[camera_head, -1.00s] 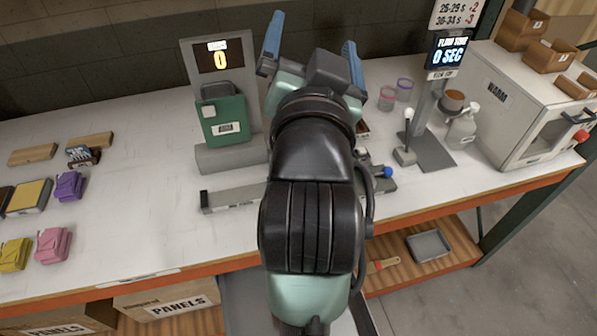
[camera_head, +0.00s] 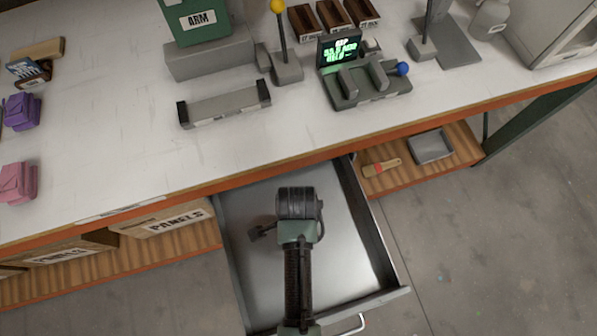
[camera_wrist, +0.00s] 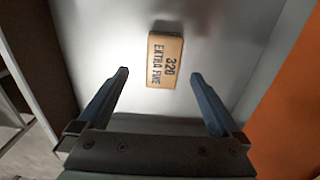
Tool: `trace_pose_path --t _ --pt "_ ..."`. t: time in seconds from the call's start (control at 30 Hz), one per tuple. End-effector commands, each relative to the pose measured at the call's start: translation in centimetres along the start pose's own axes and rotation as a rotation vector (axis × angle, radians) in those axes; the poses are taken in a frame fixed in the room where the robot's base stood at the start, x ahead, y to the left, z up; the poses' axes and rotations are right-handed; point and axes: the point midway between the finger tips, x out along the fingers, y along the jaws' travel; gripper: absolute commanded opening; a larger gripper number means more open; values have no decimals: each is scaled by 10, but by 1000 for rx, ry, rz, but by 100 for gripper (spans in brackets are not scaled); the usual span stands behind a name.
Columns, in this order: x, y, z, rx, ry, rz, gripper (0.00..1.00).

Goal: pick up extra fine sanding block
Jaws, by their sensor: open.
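The extra fine sanding block (camera_wrist: 164,60) shows in the wrist view as a tan block marked "320 EXTRA FINE". It lies on the metal floor of the open drawer (camera_head: 345,270). My gripper (camera_wrist: 160,82) is open, with its two blue fingers spread on either side of the block's line and the block just past the fingertips. Nothing is between the fingers. In the head view my arm reaches down into the drawer and hides the block and the fingers.
The drawer walls stand close around my gripper. The orange-edged bench (camera_head: 250,170) is above and behind it. On the shelf are a brush (camera_head: 381,167), a grey tray (camera_head: 431,148) and a panels box (camera_head: 170,225). A device with a lit screen (camera_head: 365,80) stands on the bench.

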Motion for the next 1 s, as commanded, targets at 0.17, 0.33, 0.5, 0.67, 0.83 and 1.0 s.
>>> trace_pose_path --t 0.17,0.33,0.5,0.67,0.83,1.0 --pt "25 -1 0 -1 0 -2 100" --pt "34 -2 -1 -1 1 -3 100" --pt "55 -4 -4 -1 0 -2 100" --pt "75 -4 -5 -2 1 -2 100" --pt "82 -5 -6 -2 2 -4 100" --pt "81 -5 -6 -2 2 -5 100"
